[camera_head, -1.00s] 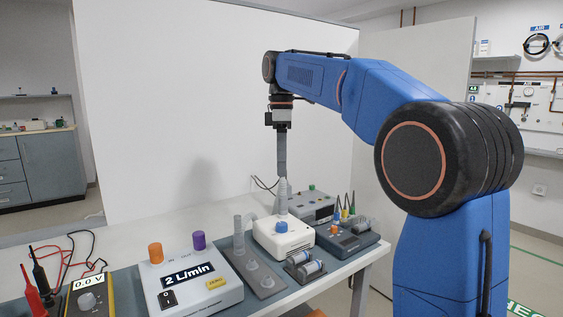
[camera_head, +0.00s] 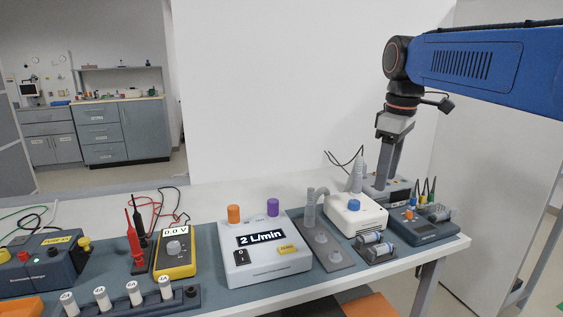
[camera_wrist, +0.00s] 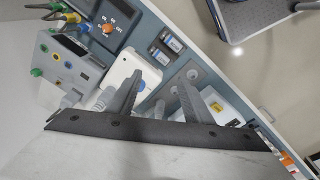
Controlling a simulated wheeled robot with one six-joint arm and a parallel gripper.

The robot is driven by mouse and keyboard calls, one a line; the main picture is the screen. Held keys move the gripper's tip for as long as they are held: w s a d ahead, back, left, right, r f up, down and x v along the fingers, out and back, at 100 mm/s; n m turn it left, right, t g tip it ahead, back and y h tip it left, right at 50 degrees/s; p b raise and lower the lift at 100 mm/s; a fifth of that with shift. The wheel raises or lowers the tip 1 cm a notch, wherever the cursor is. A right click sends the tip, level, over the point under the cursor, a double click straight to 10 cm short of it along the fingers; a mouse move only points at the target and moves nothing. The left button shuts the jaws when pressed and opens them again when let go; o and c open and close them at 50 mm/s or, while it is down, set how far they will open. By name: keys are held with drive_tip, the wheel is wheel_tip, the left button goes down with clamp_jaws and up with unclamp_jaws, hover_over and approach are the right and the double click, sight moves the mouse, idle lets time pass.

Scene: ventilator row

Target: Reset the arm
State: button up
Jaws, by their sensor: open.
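My gripper (camera_head: 384,172) hangs from the blue arm at the right of the head view, fingers pointing down, above the back of the bench's right end. In the wrist view its two fingers (camera_wrist: 161,76) stand apart with nothing between them. The white box with a blue knob (camera_head: 357,213) and an upright grey hose (camera_head: 358,175) stands just left of and nearer than the gripper in the head view. In the wrist view the white box (camera_wrist: 120,78) lies partly behind the left finger.
A flow meter reading 2 L/min (camera_head: 265,254), a yellow multimeter (camera_head: 175,252), a grey hose stand (camera_head: 326,248), a battery holder (camera_head: 375,248) and a dark cabled unit (camera_head: 424,230) crowd the bench. A white panel (camera_head: 270,90) stands behind.

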drive_tip(key=s+d+f+m+t, duration=0.1)
drive_tip(key=s+f+m, duration=0.4)
drive_tip(key=s+f, duration=0.6)
drive_tip(key=s+d+f+m+t, duration=0.2)
drive_tip(key=s+f+m, duration=0.3)
drive_tip(key=s+f, duration=0.7)
drive_tip(key=shift+d+t, duration=0.3)
drive_tip(key=shift+d, duration=0.05)
